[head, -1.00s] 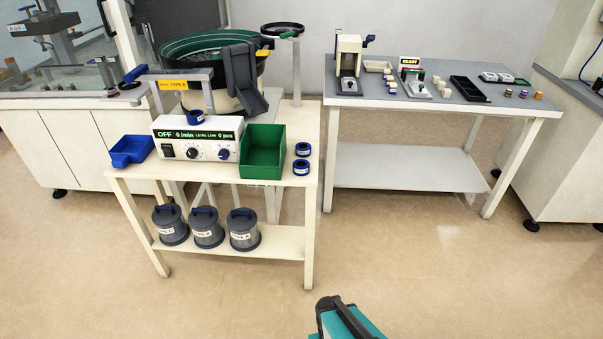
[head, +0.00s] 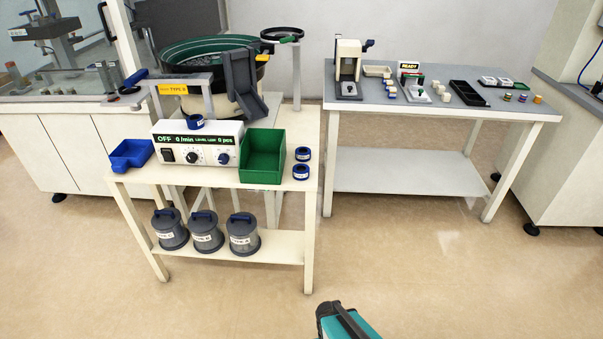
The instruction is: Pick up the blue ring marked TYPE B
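Three blue rings are on and around the white bench. One blue ring (head: 196,122) lies on top of the white control box (head: 188,153). Two more lie on the bench top to the right of the green bin, a farther ring (head: 303,154) and a nearer ring (head: 301,172). Each has a pale label, too small to read, so I cannot tell which is TYPE B. My gripper is not in view. A teal and black part, which seems to be mine, shows at the bottom edge, well apart from the rings.
A green bin (head: 262,158) and a blue scoop-like tray (head: 131,154) stand on the white bench. A bowl feeder (head: 207,52) is behind. Several lidded grey canisters (head: 242,235) sit on the lower shelf. A grey table (head: 395,103) is at right. The floor (head: 420,270) in front is clear.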

